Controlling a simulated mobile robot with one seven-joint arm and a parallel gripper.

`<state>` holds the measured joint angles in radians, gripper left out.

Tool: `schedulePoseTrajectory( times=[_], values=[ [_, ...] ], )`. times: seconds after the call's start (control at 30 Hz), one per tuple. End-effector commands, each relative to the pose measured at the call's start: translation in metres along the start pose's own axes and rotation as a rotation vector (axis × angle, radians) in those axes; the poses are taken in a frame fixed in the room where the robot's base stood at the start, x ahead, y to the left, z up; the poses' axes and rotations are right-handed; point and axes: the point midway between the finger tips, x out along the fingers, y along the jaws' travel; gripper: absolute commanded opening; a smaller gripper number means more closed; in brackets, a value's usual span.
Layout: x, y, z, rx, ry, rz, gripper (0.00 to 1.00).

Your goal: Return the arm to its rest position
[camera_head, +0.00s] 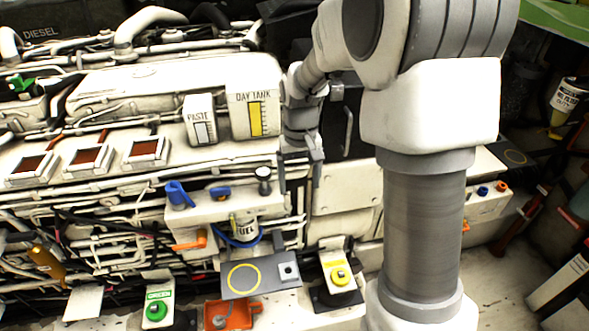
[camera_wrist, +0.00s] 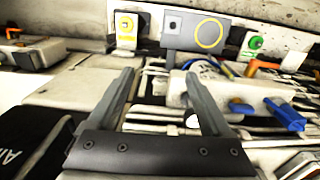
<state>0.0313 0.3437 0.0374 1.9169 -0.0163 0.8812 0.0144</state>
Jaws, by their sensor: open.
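My arm (camera_head: 420,190) rises in the right half of the head view, with its upper links bent over to the left. My gripper (camera_head: 300,186) hangs at the end of it, fingers pointing down, in front of the white machine (camera_head: 150,95). In the wrist view my gripper (camera_wrist: 158,76) shows two grey fingers spread apart with nothing between them. It looks clear of the surfaces around it, though the exact gap to the machine cannot be told. My upper arm hides part of the machine's right side.
A white block with blue handles (camera_head: 205,205) is left of my gripper. Below are a grey plate with a yellow ring (camera_head: 262,276), a yellow knob (camera_head: 340,277) and a green knob (camera_head: 156,311). A dark panel with a handle (camera_head: 348,130) is right of my gripper.

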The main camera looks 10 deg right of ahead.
Motion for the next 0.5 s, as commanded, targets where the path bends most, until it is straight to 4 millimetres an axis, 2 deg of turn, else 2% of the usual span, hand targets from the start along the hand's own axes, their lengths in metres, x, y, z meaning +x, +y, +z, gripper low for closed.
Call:
schedulePoseTrajectory(
  times=[0.17, 0.27, 0.37, 0.5],
  values=[
    [-0.003, 0.0, 0.001, 0.0, 0.003, 0.0, 0.83],
    [-0.017, 0.0, 0.005, 0.0, 0.019, 0.001, 0.83],
    [-0.045, 0.0, 0.017, -0.001, 0.054, 0.004, 0.83],
    [-0.093, 0.0, 0.042, -0.001, 0.12, 0.007, 0.83]
  ],
)
